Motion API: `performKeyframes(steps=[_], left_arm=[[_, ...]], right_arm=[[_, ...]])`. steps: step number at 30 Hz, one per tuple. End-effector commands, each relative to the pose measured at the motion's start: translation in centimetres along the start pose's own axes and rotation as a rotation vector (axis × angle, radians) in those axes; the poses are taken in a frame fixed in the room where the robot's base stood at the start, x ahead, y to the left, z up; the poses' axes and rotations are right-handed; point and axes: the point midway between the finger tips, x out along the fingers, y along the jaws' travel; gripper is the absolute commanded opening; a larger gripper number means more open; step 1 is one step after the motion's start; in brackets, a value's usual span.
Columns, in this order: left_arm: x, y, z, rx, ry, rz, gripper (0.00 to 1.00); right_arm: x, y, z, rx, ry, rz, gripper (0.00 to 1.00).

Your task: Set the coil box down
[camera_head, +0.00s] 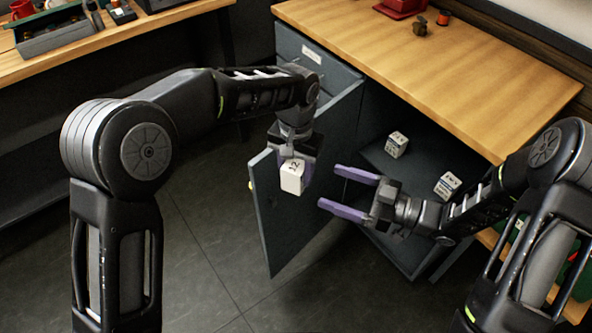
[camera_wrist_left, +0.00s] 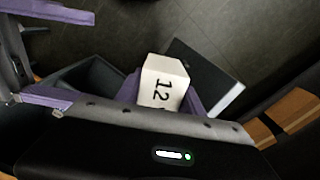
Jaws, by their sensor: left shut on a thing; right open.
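The coil box (camera_head: 292,177) is a small white cube marked "12". My left gripper (camera_head: 294,166) is shut on it and holds it in the air by the open cabinet door (camera_head: 287,225). In the left wrist view the coil box (camera_wrist_left: 163,83) sits between the purple fingers. My right gripper (camera_head: 345,191) is open and empty, to the right of the coil box, its purple fingers pointing left in front of the cabinet opening.
Two similar white boxes, one (camera_head: 396,145) farther back and one (camera_head: 447,184) nearer, stand inside the open cabinet. A wooden worktop (camera_head: 430,75) covers the cabinet. A second bench (camera_head: 130,37) is at the back left. Bare cabinet floor shows around the boxes.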

Motion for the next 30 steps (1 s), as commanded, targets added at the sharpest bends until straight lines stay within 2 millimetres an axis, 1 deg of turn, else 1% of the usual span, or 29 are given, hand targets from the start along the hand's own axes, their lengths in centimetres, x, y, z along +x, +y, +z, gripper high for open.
performKeyframes(steps=[1, 2, 3, 5, 6, 8, 9, 11, 12, 14, 15, 17, 18, 19, 21, 24, 27, 30], left_arm=[[0.0, 0.0, 0.0, 0.0, 0.001, 0.0, 0.0], [0.0, 0.0, 0.0, 0.0, 0.001, 0.0, 0.0], [0.0, 0.0, 0.0, 0.0, 0.001, 0.0, 0.0], [0.0, 0.0, 0.0, 0.0, 0.001, 0.0, 0.0], [0.0, 0.0, 0.0, 0.0, 0.001, 0.0, 0.0], [0.0, 0.0, 0.0, 0.0, 0.001, 0.0, 0.0], [0.0, 0.0, 0.0, 0.0, 0.001, 0.0, 0.0], [0.0, 0.0, 0.0, 0.0, 0.001, 0.0, 0.0], [-0.1, 0.0, 0.0, 0.0, 0.001, 0.0, 0.0], [-0.1, 0.0, 0.0, 0.0, 0.001, 0.0, 0.0], [-0.1, 0.0, 0.0, 0.0, 0.001, 0.0, 0.0], [-0.1, 0.0, 0.0, 0.0, 0.001, 0.0, 0.0], [-0.1, 0.0, 0.0, 0.0, 0.001, 0.0, 0.0], [-0.1, 0.0, 0.0, 0.0, 0.001, 0.0, 0.0], [-0.1, 0.0, 0.0, 0.0, 0.001, 0.0, 0.0], [-0.1, 0.0, 0.0, 0.0, 0.001, 0.0, 0.0], [-0.1, 0.0, 0.0, 0.0, 0.001, 0.0, 0.0], [0.0, 0.0, 0.0, 0.0, 0.001, 0.0, 0.0]], right_arm=[[0.8, -0.9, 0.3, 0.022, 0.007, -0.019, 0.82], [1.6, -1.3, 0.6, 0.042, 0.014, -0.022, 0.82], [2.7, -1.6, 1.2, 0.083, 0.015, -0.001, 0.82], [4.2, -1.5, 2.8, 0.153, -0.01, 0.06, 0.82], [5.1, -1.4, 4.3, 0.204, -0.042, 0.112, 0.82], [6.1, -1.2, 7.2, 0.289, -0.111, 0.2, 0.82], [6.4, -1.4, 9.3, 0.349, -0.169, 0.259, 0.82], [6.3, -1.9, 12.7, 0.443, -0.268, 0.346, 0.82], [6.0, -2.5, 14.9, 0.508, -0.338, 0.399, 0.82], [5.2, -3.9, 18.1, 0.603, -0.447, 0.471, 0.82], [4.4, -5.1, 19.9, 0.666, -0.519, 0.512, 0.82], [3.0, -7.0, 22.4, 0.758, -0.626, 0.568, 0.82], [2.0, -8.5, 23.8, 0.817, -0.693, 0.598, 0.82], [1.3, -9.5, 24.6, 0.859, -0.74, 0.621, 0.82], [-0.4, -11.9, 26.2, 0.951, -0.842, 0.663, 0.82], [-2.5, -14.6, 27.4, 1.062, -0.954, 0.711, 0.82], [-4.0, -16.5, 28.0, 1.138, -1.033, 0.739, 0.82], [-4.6, -17.5, 28.1, 1.173, -1.075, 0.741, 0.82]])
